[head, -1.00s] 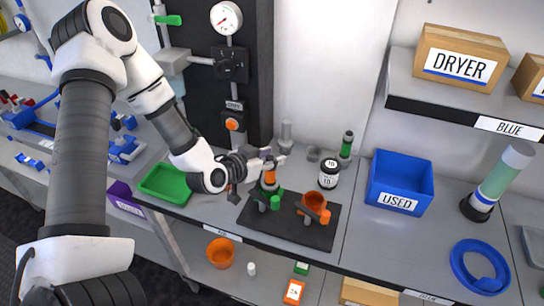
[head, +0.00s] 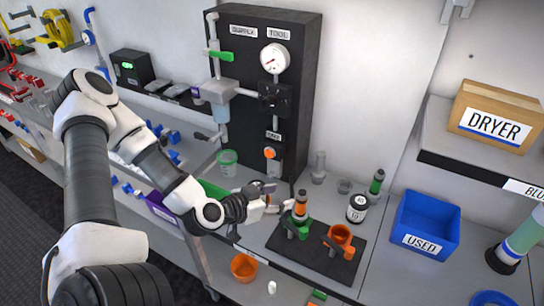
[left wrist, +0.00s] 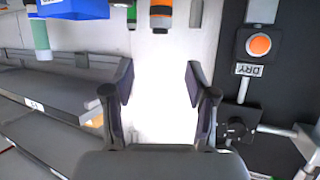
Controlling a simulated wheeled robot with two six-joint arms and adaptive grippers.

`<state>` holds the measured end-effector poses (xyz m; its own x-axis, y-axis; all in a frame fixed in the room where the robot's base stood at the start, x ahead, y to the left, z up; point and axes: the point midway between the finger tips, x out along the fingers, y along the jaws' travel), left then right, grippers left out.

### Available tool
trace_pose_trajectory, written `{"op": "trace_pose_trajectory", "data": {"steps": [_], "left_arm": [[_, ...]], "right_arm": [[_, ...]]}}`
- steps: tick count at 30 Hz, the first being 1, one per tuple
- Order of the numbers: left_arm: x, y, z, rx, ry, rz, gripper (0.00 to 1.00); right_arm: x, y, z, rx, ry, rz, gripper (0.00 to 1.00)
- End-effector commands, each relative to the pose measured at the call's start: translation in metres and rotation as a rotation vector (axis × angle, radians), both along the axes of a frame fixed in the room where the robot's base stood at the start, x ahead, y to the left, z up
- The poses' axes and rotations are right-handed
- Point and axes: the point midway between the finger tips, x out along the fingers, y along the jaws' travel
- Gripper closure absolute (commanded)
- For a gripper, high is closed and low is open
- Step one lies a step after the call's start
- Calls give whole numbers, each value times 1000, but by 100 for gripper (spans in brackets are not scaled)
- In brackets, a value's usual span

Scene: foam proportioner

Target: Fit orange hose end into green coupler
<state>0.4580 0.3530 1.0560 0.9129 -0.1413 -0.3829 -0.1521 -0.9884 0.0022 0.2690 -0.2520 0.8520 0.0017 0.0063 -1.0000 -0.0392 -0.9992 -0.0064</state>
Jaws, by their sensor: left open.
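The orange hose end (head: 301,208), with a dark top, stands upright over the green coupler (head: 298,229) on a black base plate (head: 322,262). I cannot tell how deep it sits in the coupler. In the left wrist view the orange hose end (left wrist: 161,12) shows at the top edge, beyond the fingertips. My left gripper (head: 276,202) is open and empty, just left of the hose end and apart from it. Its two fingers (left wrist: 160,85) are spread in the left wrist view. My right gripper is not in view.
An orange coupler (head: 340,234) stands right of the green one. A jar (head: 357,208) and a green-topped cylinder (head: 377,182) stand behind. The blue USED bin (head: 425,226) is at right. The black gauge panel (head: 300,75) rises behind my gripper. A green tray (head: 213,190) is left.

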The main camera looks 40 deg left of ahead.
Motion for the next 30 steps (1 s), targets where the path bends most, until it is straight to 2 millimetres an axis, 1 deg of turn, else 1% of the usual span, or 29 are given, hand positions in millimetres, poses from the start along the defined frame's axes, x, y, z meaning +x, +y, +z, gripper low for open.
{"op": "trace_pose_trajectory", "data": {"steps": [1,4,8,11,14,15,17,18,20,21,24,25,27,30], "left_arm": [[-6,1,10,-1,4,2,43],[-14,2,10,0,3,1,43],[-18,-1,3,-3,29,-12,43],[-25,-16,-21,-20,151,-50,43],[-45,-39,-61,-43,380,-86,43],[-57,-49,-79,-50,489,-86,43],[-80,-63,-105,-51,653,-72,43],[-96,-70,-121,-42,756,-51,43],[-122,-80,-142,-23,895,-10,43],[-138,-85,-153,-6,972,23,43],[-170,-94,-170,36,1107,99,43],[-177,-96,-174,44,1133,119,43],[-188,-98,-178,59,1168,151,43],[-192,-99,-180,63,1183,167,43]], "right_arm": [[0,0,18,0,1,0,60],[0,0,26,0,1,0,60],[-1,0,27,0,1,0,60],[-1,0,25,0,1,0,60],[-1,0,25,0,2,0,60],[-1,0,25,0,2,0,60],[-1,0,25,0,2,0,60],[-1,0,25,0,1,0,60],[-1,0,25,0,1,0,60],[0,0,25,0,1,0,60],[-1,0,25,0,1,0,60],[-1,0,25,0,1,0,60],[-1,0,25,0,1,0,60],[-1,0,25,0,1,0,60]]}}
